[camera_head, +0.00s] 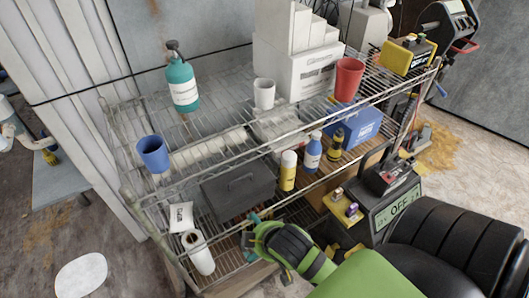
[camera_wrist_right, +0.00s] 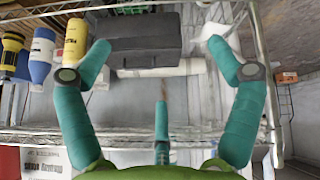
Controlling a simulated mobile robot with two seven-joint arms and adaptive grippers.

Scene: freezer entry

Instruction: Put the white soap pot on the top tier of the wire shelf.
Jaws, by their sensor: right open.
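The wire shelf (camera_head: 205,150) has a top tier and a lower tier. I cannot tell for sure which thing is the white soap pot. A white cup-like pot (camera_head: 264,93) stands upright on the top tier. A white cylinder (camera_head: 201,256) with a dark hole in its upper end is at the lower tier's left front, beside a small white bag (camera_head: 181,217). My right gripper (camera_head: 254,224) is at the shelf's front, near the dark grey box (camera_head: 238,188). In the right wrist view its teal fingers (camera_wrist_right: 165,85) are spread and empty. My left gripper is out of view.
The top tier holds a teal pump bottle (camera_head: 182,84), a blue cup (camera_head: 153,153), a red cup (camera_head: 348,79) and white boxes (camera_head: 300,72). Several bottles (camera_head: 312,152) stand right of the grey box. The top tier's left middle has free room.

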